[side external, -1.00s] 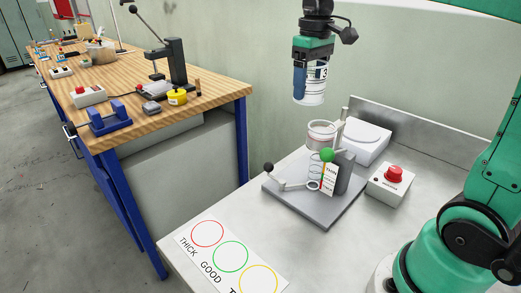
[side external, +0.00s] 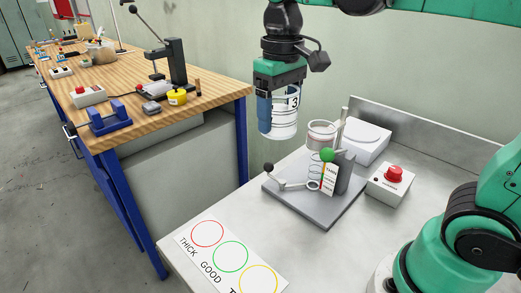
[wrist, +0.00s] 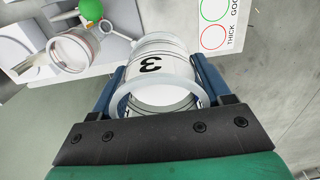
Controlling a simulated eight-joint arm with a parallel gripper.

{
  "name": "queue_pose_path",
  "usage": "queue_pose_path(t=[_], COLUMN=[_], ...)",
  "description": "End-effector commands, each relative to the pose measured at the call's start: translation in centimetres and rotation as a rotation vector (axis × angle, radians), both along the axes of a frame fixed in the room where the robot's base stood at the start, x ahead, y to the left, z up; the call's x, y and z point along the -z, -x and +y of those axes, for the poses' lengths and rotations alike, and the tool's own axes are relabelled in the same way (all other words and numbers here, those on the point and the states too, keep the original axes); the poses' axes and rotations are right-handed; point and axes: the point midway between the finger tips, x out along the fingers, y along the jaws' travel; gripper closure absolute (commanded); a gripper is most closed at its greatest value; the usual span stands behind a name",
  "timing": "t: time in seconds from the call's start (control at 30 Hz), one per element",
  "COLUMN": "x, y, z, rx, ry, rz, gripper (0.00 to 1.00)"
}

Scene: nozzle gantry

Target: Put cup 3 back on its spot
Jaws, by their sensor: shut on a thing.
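Cup 3 (side external: 284,118) is a clear cup with a white label and a black "3". My gripper (side external: 279,108) is shut on it and holds it in the air, left of and above the grey gantry plate. The wrist view shows the cup (wrist: 160,65) between the two blue fingers (wrist: 158,95), its rim facing the camera. What the cup holds is unclear. A printed card with red, green and yellow circles (side external: 231,257) lies at the table's front left; its right end is cut off. No spot marked for cup 3 can be made out.
A grey gantry plate (side external: 290,200) carries a clear cup (side external: 321,133), a green knob (side external: 327,155) and a lever with a black knob (side external: 268,168). A wooden bench (side external: 140,122) stands left.

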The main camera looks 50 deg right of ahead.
Motion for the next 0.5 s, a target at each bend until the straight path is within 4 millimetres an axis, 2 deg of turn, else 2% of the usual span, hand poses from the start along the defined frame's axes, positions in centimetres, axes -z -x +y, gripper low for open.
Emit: queue_pose_path(t=[0.03,0.17,0.5], x=[0.2,1.2,8.5], y=[0.4,0.9,0.9], z=[1.0,2.1,2.2], rx=[-0.006,-0.001,0.002], ry=[0.0,0.0,0.0], rz=[0.0,0.0,0.0], gripper=[0.8,0.8,0.8])
